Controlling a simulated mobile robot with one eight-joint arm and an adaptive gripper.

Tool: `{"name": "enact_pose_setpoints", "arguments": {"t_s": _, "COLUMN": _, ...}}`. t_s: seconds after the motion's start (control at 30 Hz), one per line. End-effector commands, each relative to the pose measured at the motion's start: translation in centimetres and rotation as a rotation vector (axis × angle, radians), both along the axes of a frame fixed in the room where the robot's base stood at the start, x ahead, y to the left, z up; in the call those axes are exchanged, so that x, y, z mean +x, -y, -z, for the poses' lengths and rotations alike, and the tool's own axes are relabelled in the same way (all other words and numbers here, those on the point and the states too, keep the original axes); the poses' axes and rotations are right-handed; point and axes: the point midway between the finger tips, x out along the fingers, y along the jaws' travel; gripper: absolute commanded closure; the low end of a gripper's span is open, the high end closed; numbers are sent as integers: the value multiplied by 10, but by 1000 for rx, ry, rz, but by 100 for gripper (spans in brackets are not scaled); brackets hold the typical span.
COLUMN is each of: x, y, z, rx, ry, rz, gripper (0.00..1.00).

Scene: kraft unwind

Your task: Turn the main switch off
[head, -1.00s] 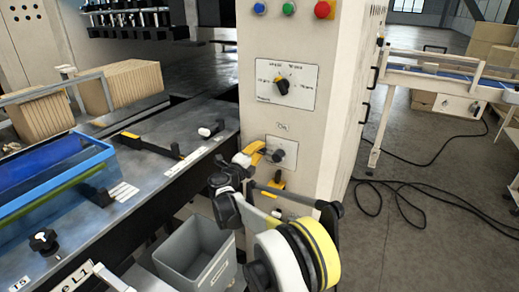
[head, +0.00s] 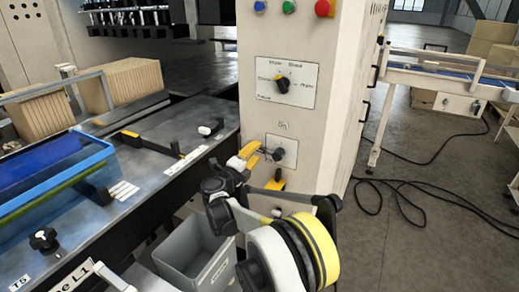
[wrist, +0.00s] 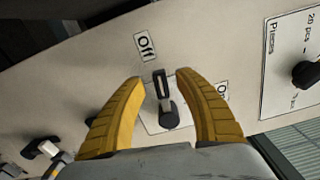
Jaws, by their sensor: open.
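The main switch (wrist: 168,115) is a dark rotary knob with a lever on a pale plate, set on the cream cabinet. In the wrist view its lever points up, toward the "Off" label (wrist: 145,46). The "On" label (wrist: 222,90) is to the right, partly hidden by a finger. The switch also shows in the head view (head: 279,154). My gripper (wrist: 159,77) is open, its yellow fingers on either side of the lever, with visible gaps. In the head view my gripper (head: 257,155) is just left of the switch.
Above the switch is a larger selector dial (head: 282,86); higher are blue, green and red buttons (head: 324,8). A grey bin (head: 195,257) stands below left. The machine table (head: 140,185) is at left. Cables (head: 400,195) lie on the floor at right.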

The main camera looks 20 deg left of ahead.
Motion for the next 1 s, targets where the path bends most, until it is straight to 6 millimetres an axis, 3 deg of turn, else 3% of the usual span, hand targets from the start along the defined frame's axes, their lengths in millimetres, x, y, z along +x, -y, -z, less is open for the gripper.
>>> {"name": "enact_pose_setpoints", "arguments": {"t_s": 0.1, "x": -29, "y": -3, "z": 0, "rx": 0, "ry": 0, "rz": -3, "gripper": 60}}
{"name": "enact_pose_setpoints", "arguments": {"t_s": 0.33, "x": -73, "y": -7, "z": 0, "rx": 1, "ry": 0, "rz": -2, "gripper": 60}}
{"name": "enact_pose_setpoints", "arguments": {"t_s": 0.5, "x": -87, "y": -6, "z": 1, "rx": 1, "ry": 0, "rz": 1, "gripper": 60}}
{"name": "enact_pose_setpoints", "arguments": {"t_s": 0.77, "x": -88, "y": -7, "z": 1, "rx": 1, "ry": 0, "rz": 1, "gripper": 60}}
{"name": "enact_pose_setpoints", "arguments": {"t_s": 0.9, "x": -89, "y": -5, "z": -1, "rx": 39, "ry": 1, "rz": 0, "gripper": 98}}
{"name": "enact_pose_setpoints", "arguments": {"t_s": 1.0, "x": -91, "y": -2, "z": -6, "rx": 185, "ry": 5, "rz": 1, "gripper": 100}}
